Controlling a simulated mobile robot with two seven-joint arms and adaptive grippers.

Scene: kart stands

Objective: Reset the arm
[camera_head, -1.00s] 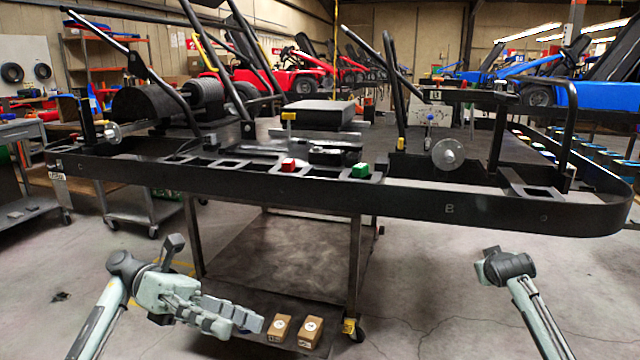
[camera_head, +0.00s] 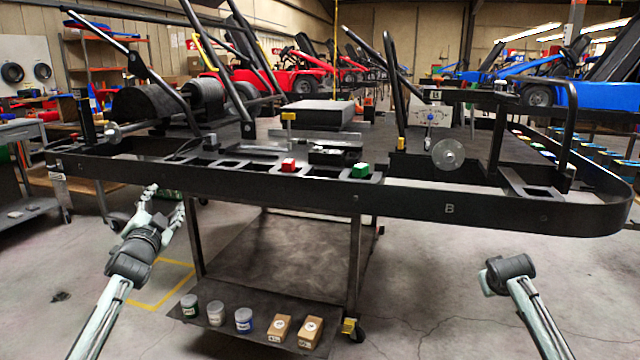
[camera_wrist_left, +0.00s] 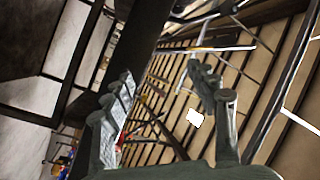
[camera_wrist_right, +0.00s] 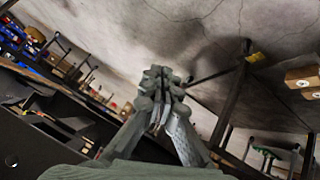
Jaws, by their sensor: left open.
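My left gripper (camera_head: 165,199) points up in front of the left end of the black kart frame (camera_head: 420,207) in the head view. It is open; in the left wrist view its two fingers (camera_wrist_left: 160,88) stand apart with nothing held between them.
Red (camera_head: 288,165) and green (camera_head: 361,170) blocks sit on the frame.

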